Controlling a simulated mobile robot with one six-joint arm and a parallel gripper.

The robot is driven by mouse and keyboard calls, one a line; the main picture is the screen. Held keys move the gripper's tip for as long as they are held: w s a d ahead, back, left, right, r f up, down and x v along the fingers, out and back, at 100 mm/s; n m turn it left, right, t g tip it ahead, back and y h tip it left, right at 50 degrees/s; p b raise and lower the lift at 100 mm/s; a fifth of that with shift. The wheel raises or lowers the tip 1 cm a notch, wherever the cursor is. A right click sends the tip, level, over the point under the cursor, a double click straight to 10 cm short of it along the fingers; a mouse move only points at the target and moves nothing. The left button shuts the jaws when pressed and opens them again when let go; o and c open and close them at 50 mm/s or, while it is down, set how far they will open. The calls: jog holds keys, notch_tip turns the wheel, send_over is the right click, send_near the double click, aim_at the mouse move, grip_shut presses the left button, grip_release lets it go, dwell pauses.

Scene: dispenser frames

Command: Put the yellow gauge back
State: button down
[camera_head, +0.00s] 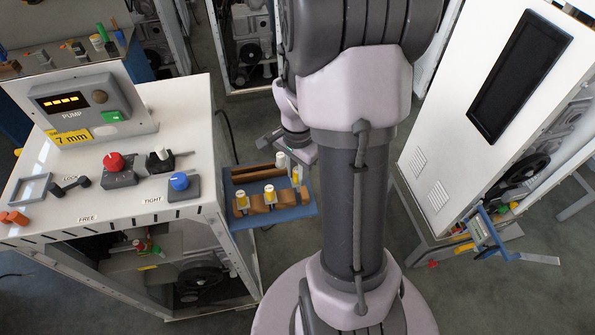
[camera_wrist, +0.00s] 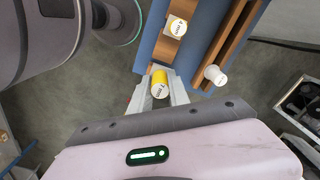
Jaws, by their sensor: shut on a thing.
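My gripper (camera_wrist: 158,98) is shut on a yellow gauge (camera_wrist: 160,84) with a white lettered top, seen in the wrist view. The held gauge is just off the edge of the blue tray (camera_wrist: 152,42), over the floor in that view; its height is unclear. One such gauge (camera_wrist: 177,27) shows in the wrist view.
A white-topped peg (camera_wrist: 214,74) stands by a wooden rail on the tray. The tray juts from the side of a white cabinet (camera_head: 150,200) bearing a pump display (camera_head: 85,110) and knobs. A tall white cabinet (camera_head: 460,120) stands at right. Grey floor lies between.

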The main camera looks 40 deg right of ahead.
jog(key=shift+f+b, duration=2.85)
jog(key=shift+f, duration=0.05)
jog(key=c, duration=1.2)
grip_release()
jog(key=shift+o, duration=0.2)
notch_tip(320, 180, up, 17)
jog(key=p, duration=0.4)
jog(key=shift+r+p, duration=0.2)
jog(key=shift+p, duration=0.1)
